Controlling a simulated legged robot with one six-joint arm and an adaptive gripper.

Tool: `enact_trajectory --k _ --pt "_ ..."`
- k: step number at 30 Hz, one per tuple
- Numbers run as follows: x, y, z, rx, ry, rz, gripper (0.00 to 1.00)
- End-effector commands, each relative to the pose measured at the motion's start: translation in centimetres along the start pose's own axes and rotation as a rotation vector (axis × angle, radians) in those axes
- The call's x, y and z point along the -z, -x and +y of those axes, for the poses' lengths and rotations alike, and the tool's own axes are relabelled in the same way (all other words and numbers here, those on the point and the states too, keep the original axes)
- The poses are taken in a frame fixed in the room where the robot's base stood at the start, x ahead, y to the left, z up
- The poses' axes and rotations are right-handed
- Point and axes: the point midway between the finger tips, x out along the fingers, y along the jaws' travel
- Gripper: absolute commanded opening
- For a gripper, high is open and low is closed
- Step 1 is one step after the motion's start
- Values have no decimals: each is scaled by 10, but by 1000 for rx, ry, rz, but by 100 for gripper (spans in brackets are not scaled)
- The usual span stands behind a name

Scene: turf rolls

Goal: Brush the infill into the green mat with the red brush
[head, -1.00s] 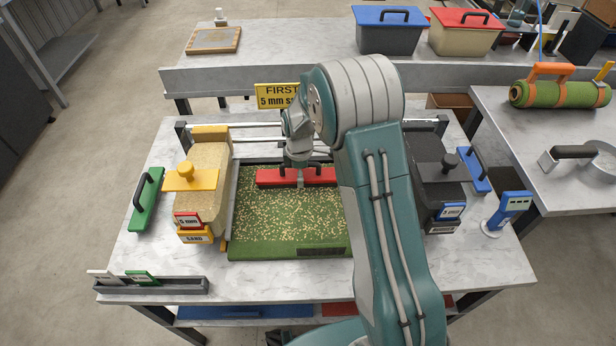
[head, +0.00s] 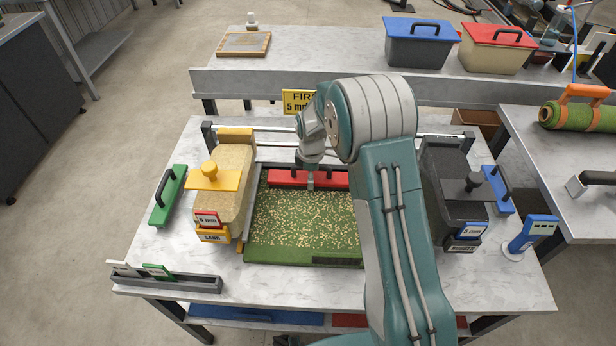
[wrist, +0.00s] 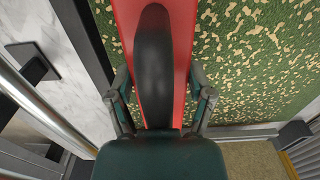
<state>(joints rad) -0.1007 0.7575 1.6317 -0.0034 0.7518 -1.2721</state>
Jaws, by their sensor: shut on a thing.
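The green mat (head: 300,225) lies in a tray on the table, with pale infill grains scattered over its surface. The red brush (head: 338,179) lies across the far end of the mat. My gripper (head: 311,181) is shut on the brush from above. In the wrist view, my gripper (wrist: 158,112) has its fingers on either side of the dark handle (wrist: 153,60) of the red brush (wrist: 182,55), and the speckled mat (wrist: 255,60) lies beside it. My arm hides the mat's right part in the head view.
A sand hopper (head: 235,185) with a yellow lid stands left of the mat, and a black hopper (head: 450,190) stands right. A green handled tool (head: 168,196) lies further left. A card holder (head: 165,281) sits at the front left edge. A yellow sign (head: 299,102) stands behind.

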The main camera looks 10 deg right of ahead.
Motion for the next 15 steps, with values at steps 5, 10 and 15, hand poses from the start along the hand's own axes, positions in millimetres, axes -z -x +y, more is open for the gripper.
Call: enact_trajectory --k 5,10,15 --pt "-16 0 0 0 -2 0 13" --pt "-24 0 0 0 -2 0 13" --pt "-24 0 0 -1 -1 0 13"
